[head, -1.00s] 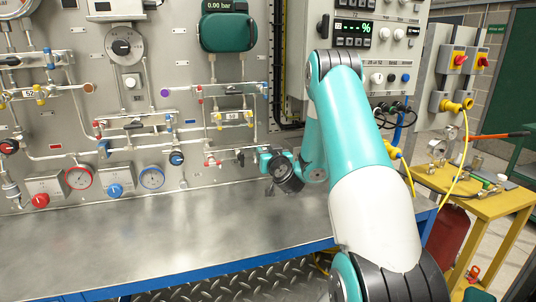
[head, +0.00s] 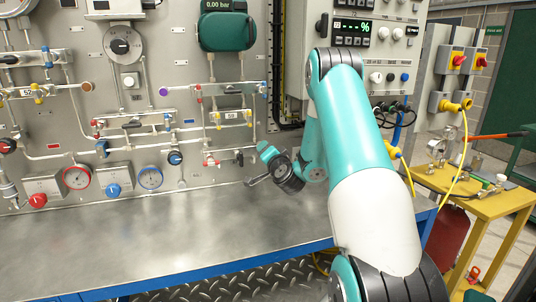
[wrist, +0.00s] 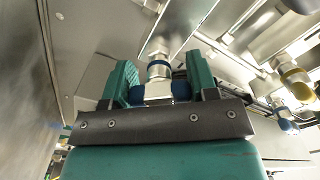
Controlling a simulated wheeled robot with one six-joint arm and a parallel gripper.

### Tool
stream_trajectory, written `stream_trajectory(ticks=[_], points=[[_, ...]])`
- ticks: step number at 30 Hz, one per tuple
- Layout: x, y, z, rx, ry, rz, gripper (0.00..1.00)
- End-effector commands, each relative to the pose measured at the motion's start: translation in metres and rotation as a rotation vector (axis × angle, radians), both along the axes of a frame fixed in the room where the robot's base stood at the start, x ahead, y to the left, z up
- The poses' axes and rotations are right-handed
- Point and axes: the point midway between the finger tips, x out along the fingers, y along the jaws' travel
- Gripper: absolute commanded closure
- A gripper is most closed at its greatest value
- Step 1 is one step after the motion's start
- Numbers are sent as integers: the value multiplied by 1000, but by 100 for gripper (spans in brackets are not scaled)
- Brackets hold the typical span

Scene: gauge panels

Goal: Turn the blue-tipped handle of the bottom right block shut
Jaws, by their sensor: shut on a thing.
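The bottom right block (head: 222,160) is low on the panel in the head view, with red-tipped parts at its left and a dark part at its right. My gripper (wrist: 160,74) is in the wrist view, its two green fingers closed on a silver handle with blue ends (wrist: 156,90). The handle sits crosswise between the fingers, below a silver stem with a blue ring. In the head view my wrist is low at the panel, right of the block. There the grip itself is too small and partly covered to make out.
More valve blocks, gauges and knobs (head: 113,190) crowd the panel to the left. A grey control box (head: 350,60) is up to the right. The steel bench top (head: 150,240) below is clear. A yellow table (head: 470,195) stands at the far right.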

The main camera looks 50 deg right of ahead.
Motion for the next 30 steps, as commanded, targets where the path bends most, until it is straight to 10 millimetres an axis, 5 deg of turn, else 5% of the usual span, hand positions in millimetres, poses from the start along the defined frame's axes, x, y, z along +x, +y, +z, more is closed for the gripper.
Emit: stream_trajectory(ticks=[15,30], points=[[-2,-2,-2,395,-242,-4,70],[-2,-2,-3,580,-356,-4,70]])
